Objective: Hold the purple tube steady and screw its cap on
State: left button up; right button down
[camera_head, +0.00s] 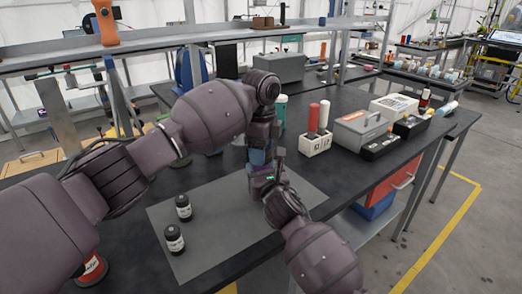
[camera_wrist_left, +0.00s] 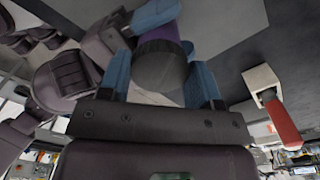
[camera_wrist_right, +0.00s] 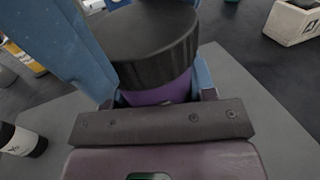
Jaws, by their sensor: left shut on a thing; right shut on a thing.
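The purple tube (camera_wrist_right: 158,93) stands between my two grippers above the grey mat, with its black ribbed cap (camera_wrist_right: 150,42) on its upper end. In the left wrist view the cap (camera_wrist_left: 160,66) sits between the blue fingers of my left gripper (camera_wrist_left: 160,78), with purple (camera_wrist_left: 158,32) just beyond it. My left gripper (camera_head: 260,150) is shut on the cap from above. My right gripper (camera_wrist_right: 158,88) is shut on the tube's body below the cap. In the head view the grippers hide most of the tube. I cannot tell how tight the cap is.
Two black bottles (camera_head: 183,208) (camera_head: 174,240) stand at the left of the grey mat (camera_head: 215,240). A white rack (camera_head: 316,146) with red and white tubes stands behind right. A shelf (camera_head: 200,38) crosses behind.

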pick_arm(q)
jog(key=m, duration=0.5)
jog(key=shift+r+m, duration=0.1)
jog(key=shift+m, duration=0.3)
jog(key=m, duration=0.5)
jog(key=shift+w+d+m, duration=0.1)
jog(key=shift+m, duration=0.3)
jog(key=m, duration=0.5)
jog(key=shift+m, duration=0.4)
jog(key=m, duration=0.4)
jog(key=shift+d+m, duration=0.1)
jog(key=shift+m, duration=0.2)
jog(key=o, duration=0.9)
jog(key=shift+r, duration=2.15)
